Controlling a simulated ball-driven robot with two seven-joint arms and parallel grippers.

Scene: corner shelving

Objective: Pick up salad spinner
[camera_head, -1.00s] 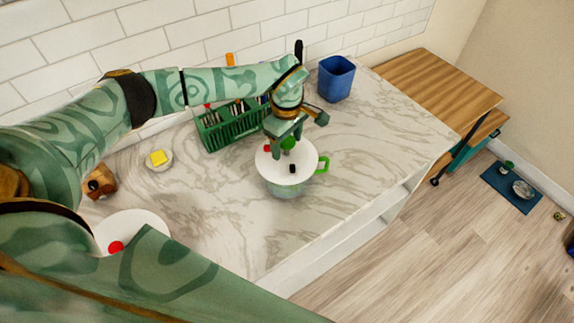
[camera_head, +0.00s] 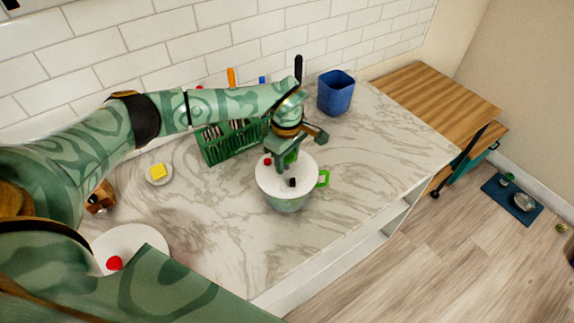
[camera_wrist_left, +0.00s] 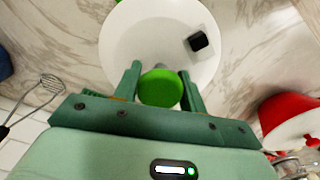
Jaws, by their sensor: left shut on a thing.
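The salad spinner (camera_head: 288,190) stands on the marble counter. It has a white lid, a pale green see-through bowl and a bright green handle on its right side. A green knob (camera_wrist_left: 160,88) and a small black button (camera_wrist_left: 198,41) sit on the lid. My left gripper (camera_head: 286,158) reaches down from above at the back of the lid. In the left wrist view its two fingers (camera_wrist_left: 160,86) are on either side of the green knob, shut on it. The bowl is hidden below the lid in the wrist view. My right gripper is not in view.
A green dish rack (camera_head: 231,145) stands behind the left gripper. A blue bin (camera_head: 336,93) is at the back right. A yellow block on a small dish (camera_head: 158,171) and a white plate (camera_head: 130,241) lie left. The counter right of the spinner is clear to its edge.

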